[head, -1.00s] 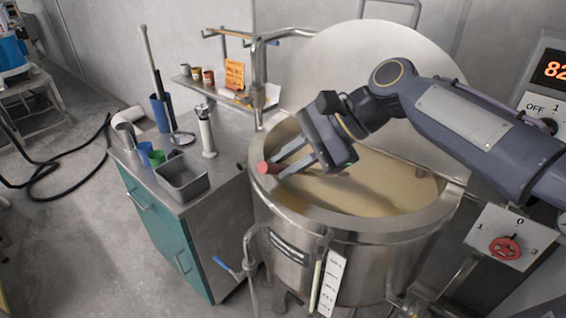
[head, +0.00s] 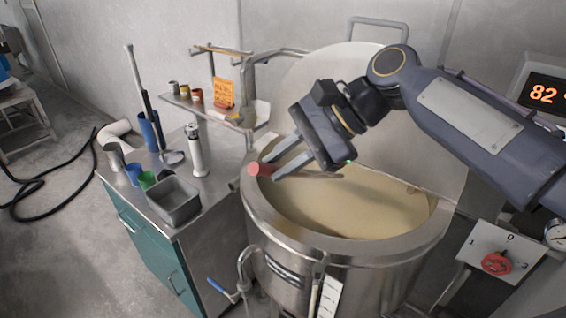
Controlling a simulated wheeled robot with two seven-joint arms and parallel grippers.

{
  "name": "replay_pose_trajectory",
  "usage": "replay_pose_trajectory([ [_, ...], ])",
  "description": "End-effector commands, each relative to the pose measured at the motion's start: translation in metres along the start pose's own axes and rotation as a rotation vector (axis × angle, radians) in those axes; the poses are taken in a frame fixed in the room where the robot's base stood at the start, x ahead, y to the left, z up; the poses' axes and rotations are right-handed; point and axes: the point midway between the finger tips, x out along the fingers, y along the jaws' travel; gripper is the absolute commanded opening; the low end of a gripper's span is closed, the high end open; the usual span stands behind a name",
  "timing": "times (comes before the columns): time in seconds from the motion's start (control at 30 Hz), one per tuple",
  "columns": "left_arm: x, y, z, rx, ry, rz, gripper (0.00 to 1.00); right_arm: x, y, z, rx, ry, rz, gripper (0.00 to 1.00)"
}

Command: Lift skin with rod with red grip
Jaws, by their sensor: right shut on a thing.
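The rod's red grip (head: 258,169) shows at the left rim of a steel vat (head: 345,246). My right gripper (head: 269,169) is shut on the rod just beside this grip. The rod's thin brownish far part (head: 322,175) comes out to the right below the gripper, over the vat's opening; its middle is hidden by the fingers. The vat holds a smooth cream-coloured surface (head: 350,208). I cannot make out a separate skin on it, nor whether the rod touches it. My left gripper is not in view.
The vat's round lid (head: 330,80) stands open behind. A steel-topped cabinet (head: 215,195) at left carries a metal tray (head: 174,203), cups and a white-handled tool (head: 195,150). A shelf (head: 190,104) with small jars and a tap pipe stand close to the vat's left.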

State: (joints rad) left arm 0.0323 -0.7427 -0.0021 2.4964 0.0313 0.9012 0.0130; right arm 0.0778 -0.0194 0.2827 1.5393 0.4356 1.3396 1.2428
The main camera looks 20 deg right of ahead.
Motion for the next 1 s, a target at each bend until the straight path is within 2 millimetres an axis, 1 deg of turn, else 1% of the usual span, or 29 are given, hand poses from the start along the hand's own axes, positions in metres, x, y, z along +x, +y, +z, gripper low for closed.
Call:
replay_pose_trajectory([
  [0.03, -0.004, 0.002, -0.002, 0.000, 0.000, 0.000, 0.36, -0.004, -0.003, 0.003, 0.000, 0.000, 0.000, 0.00],
  [1.0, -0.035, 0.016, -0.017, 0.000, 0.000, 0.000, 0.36, -0.042, -0.031, 0.036, 0.001, 0.000, 0.001, 0.00],
])
